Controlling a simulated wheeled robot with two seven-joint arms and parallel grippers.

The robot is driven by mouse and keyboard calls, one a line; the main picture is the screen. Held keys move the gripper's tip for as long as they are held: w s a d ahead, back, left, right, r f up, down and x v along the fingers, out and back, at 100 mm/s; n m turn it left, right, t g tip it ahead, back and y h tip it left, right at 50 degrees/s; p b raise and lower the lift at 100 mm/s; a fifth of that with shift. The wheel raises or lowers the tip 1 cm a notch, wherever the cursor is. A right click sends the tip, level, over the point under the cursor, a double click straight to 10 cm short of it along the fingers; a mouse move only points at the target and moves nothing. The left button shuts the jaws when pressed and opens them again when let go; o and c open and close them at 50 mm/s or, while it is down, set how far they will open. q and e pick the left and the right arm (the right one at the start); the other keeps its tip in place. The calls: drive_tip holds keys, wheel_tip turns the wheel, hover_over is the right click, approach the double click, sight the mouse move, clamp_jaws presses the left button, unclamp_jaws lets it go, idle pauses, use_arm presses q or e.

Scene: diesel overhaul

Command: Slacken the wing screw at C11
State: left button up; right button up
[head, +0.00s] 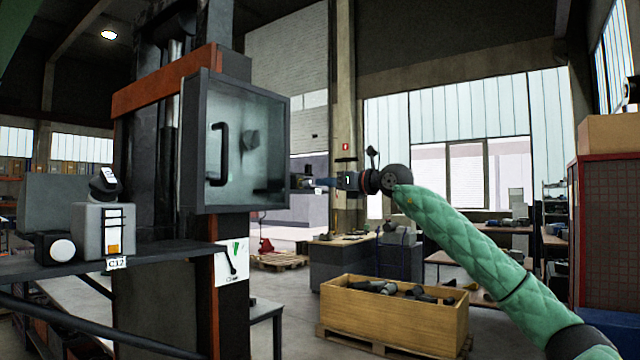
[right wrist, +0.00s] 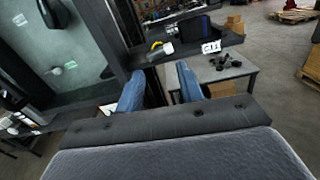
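The tag C11 (right wrist: 211,47) shows in the right wrist view, on the edge of a dark shelf (right wrist: 228,39). On this shelf, left of the tag, sits a dark blue block (right wrist: 194,31) with a yellow and white part (right wrist: 160,46) beside it. I cannot make out the wing screw for certain. My right gripper (right wrist: 160,85) has its two blue fingers apart, with nothing seen held between them; the shelf is beyond the fingertips. In the head view this gripper (head: 316,183) is side-on, just right of the machine's glazed door. My left gripper is not in view.
The glazed door (head: 250,140) with a black handle stands close to my right gripper. A C12 tag (head: 116,262) marks a shelf at left. A wooden crate (head: 395,310) of parts stands on the floor. Small dark parts (right wrist: 224,62) lie on a grey table below C11.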

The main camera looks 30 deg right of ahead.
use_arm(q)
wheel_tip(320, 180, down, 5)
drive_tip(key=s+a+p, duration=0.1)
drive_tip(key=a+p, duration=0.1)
use_arm(e)
drive_tip(key=m+b, duration=0.1)
drive_tip(key=m, duration=0.4)
drive_tip(key=w+m+b, duration=0.1)
drive_tip(key=m, duration=0.4)
drive_tip(key=w+m+b, duration=0.1)
drive_tip(key=m, duration=0.4)
drive_tip(key=shift+a+b, duration=0.3)
drive_tip(key=shift+a, duration=0.1)
drive_tip(key=shift+w+a, duration=0.1)
drive_tip(key=shift+w, duration=0.3)
drive_tip(key=shift+w+a, duration=0.25)
drive_tip(key=shift+w, duration=0.1)
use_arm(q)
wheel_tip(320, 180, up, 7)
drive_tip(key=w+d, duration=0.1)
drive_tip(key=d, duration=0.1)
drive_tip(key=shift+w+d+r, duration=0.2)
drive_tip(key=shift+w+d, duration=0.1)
